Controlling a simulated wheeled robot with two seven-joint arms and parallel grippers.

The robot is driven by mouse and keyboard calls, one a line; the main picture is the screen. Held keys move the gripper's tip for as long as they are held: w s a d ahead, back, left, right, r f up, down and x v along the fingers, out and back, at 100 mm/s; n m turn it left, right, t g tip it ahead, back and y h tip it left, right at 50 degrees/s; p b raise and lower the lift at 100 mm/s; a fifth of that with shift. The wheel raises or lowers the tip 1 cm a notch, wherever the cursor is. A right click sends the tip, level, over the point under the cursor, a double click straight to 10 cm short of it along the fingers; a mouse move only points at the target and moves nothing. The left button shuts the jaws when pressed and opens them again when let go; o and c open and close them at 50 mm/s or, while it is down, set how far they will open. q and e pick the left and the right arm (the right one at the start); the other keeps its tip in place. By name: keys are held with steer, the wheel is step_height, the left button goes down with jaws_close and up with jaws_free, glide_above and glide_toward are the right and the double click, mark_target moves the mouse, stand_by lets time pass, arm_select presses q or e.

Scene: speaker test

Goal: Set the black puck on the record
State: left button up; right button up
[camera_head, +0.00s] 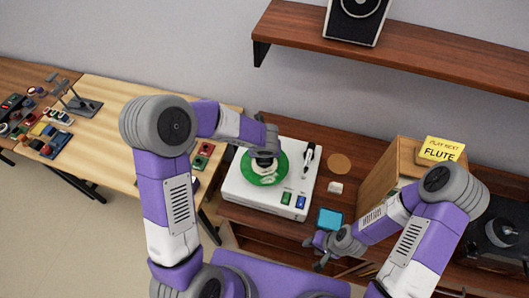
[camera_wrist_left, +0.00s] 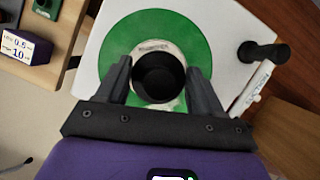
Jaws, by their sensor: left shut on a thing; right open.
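The green record (camera_head: 250,177) with a pale label lies on the white turntable (camera_head: 240,197); it also shows in the left wrist view (camera_wrist_left: 113,48). The black puck (camera_wrist_left: 160,77) is between the fingers of my left gripper (camera_wrist_left: 158,85), over the record's label. My left gripper is shut on it. I cannot tell whether the puck touches the record. In the head view the left gripper (camera_head: 264,160) hides most of the puck. My right gripper (camera_head: 318,253) is open and empty, near a blue square item at the front of the wooden cabinet.
The tonearm (camera_head: 307,160) is at the turntable's right side, with green and blue buttons at its front. A round cork-coloured disc (camera_head: 339,163) and a small white block (camera_head: 335,187) lie to the right. A yellow "FLUTE" sign (camera_head: 441,150) stands on a wooden box.

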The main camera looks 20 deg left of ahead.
arm_select(q)
steer(key=shift+f+b, duration=0.95)
steer(key=shift+f, duration=0.1)
steer(key=shift+s+d+f, duration=0.1)
steer(key=shift+s+f, duration=0.05)
stand_by(0.5)
steer(key=o, duration=1.3)
steer(key=shift+o, duration=0.3)
steer(key=shift+w+a+r+p, duration=0.1)
steer(key=shift+r+p, duration=0.3)
steer(key=shift+r, duration=0.1)
steer(key=shift+w+a+r+p, duration=0.1)
steer(key=shift+r+p, duration=0.3)
steer(key=shift+r, duration=0.05)
step_height(320, 180, up, 2)
steer(key=shift+s+d+r+p, duration=0.1)
steer(key=shift+p, duration=0.9)
steer(key=shift+r+p, duration=0.4)
steer(key=shift+r, duration=0.05)
